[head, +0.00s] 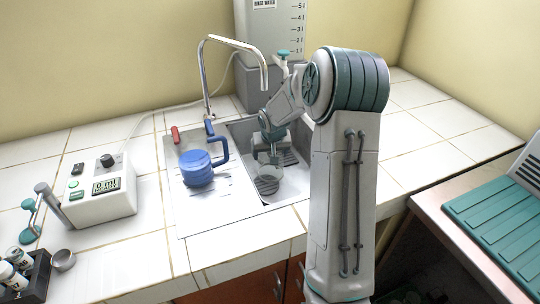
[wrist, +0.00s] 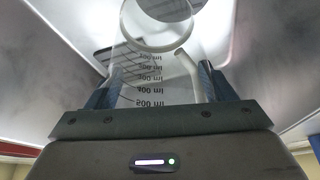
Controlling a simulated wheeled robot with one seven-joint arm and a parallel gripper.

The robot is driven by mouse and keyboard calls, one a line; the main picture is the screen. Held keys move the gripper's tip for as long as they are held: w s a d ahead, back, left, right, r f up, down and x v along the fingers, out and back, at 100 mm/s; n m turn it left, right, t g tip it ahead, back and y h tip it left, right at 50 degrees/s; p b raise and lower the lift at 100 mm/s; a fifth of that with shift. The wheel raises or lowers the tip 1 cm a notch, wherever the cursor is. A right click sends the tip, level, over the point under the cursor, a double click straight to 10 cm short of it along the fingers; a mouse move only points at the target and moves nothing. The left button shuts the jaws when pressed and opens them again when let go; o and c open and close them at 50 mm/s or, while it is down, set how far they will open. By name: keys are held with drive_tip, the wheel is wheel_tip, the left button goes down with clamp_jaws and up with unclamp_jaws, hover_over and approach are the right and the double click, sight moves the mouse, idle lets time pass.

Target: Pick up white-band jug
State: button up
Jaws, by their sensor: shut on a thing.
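The white-band jug (wrist: 148,75) is a clear measuring jug with a white ring at its rim, a white handle and dark ml marks, seen close in the wrist view. My gripper (wrist: 155,92) has a finger on each side of the jug and is shut on it. In the head view the clear jug (head: 268,174) is inside the sink basin, under my gripper (head: 268,150). Its lower part shows over the basin floor. I cannot tell whether it touches the floor.
A blue jug (head: 197,168) stands on the drainboard left of the basin (head: 290,187). A tall tap (head: 207,85) rises behind. A white device (head: 103,188) with a display sits on the tiled counter at left. A rinse water tank (head: 270,35) stands at the back.

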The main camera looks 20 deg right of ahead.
sight(265, 163)
drive_tip(key=s+a, duration=0.3)
drive_tip(key=s, duration=1)
wheel_tip(265, 163, up, 13)
drive_tip(key=w+p, duration=0.1)
drive_tip(key=p, duration=0.1)
drive_tip(key=w+d+f+b, duration=0.2)
drive_tip(key=d+f+b, duration=0.15)
drive_tip(key=d, duration=0.55)
drive_tip(key=shift+w+a+f+b, duration=0.1)
drive_tip(key=shift+w+a+f, duration=1.3)
drive_tip(key=shift+f, duration=0.4)
drive_tip(key=shift+w+a+f+b, duration=0.15)
drive_tip(key=shift+w+a+f, duration=0.95)
drive_tip(key=shift+a+f, duration=0.6)
drive_tip(key=shift+w+a+f+b, duration=0.1)
drive_tip(key=shift+w+a+f, duration=1.2)
drive_tip(key=shift+f, duration=0.6)
drive_tip(key=o, duration=1.1)
